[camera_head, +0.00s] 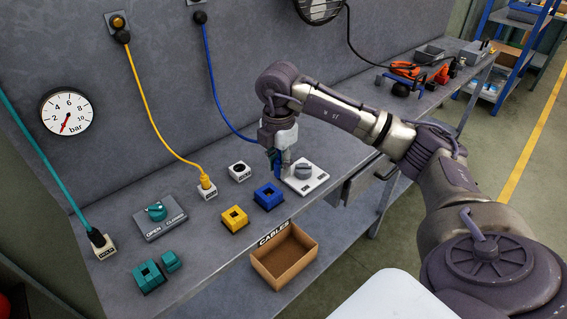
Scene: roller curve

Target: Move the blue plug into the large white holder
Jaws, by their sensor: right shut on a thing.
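My right gripper (279,168) points down over the bench and is shut on the blue plug (274,157), mostly hidden by the fingers. The plug's blue cable (213,85) runs up to a wall socket. A small white holder (239,173) with a dark round hole, which looks empty, stands left of the gripper. A larger white plate (314,183) with a grey round part on it lies just right of the gripper. I cannot tell which one the task calls the large white holder. My left gripper is not in view.
A blue block (268,196), a yellow block (234,219) and teal blocks (148,277) stand near the front edge. The yellow plug (206,182) sits in a white holder. A grey valve plate (160,221) and a cardboard box (284,256) labelled CABLES are nearby.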

